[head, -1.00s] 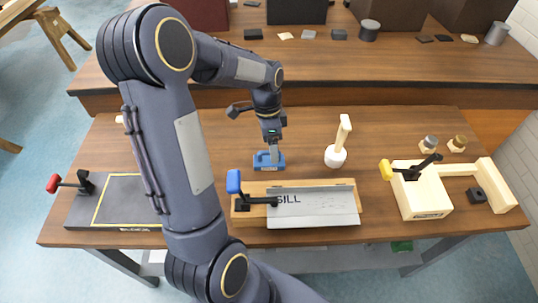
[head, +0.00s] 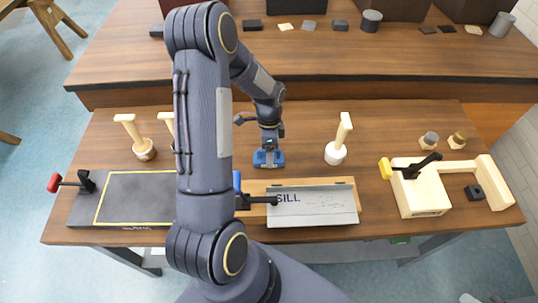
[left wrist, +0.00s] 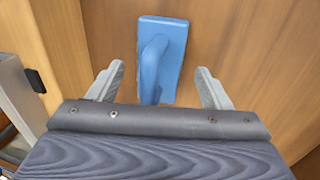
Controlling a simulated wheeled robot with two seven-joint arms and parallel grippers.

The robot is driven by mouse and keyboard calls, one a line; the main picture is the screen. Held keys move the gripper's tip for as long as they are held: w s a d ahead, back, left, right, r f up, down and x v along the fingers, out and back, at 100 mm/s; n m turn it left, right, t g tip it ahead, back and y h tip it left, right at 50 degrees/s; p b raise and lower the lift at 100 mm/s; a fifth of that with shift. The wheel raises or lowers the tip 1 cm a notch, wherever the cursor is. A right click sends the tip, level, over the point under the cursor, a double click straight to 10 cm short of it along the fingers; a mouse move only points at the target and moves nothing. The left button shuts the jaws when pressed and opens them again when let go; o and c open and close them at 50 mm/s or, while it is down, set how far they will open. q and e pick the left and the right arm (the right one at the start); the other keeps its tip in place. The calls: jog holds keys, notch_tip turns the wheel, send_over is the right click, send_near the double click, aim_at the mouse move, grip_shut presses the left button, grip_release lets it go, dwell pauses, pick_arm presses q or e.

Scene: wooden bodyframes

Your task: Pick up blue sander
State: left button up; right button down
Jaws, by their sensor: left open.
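The blue sander (head: 279,159) lies on the wooden table, just behind the sill fixture, and my left gripper (head: 269,146) is over it in the head view. In the left wrist view the sander (left wrist: 171,40) shows its flat blue base and raised handle. My left gripper (left wrist: 157,88) is open, with one finger on each side of the handle end. The fingers look apart from the sander. The front of the handle is partly hidden by the gripper body. My right gripper is not in view.
The sill fixture (head: 315,218) with a black clamp stands in front of the sander. A white-based, wooden-handled tool (head: 336,153) stands to its right. A black board (head: 135,200) lies left, and a wooden clamp block (head: 420,195) right. Table around the sander's right is bare.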

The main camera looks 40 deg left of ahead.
pick_arm(q)
jog(key=shift+s+f, duration=0.1)
jog(key=shift+f, duration=0.3)
jog(key=shift+c, duration=0.2)
jog(key=shift+d, duration=0.1)
jog(key=c, duration=1.1)
jog(key=shift+o, duration=0.2)
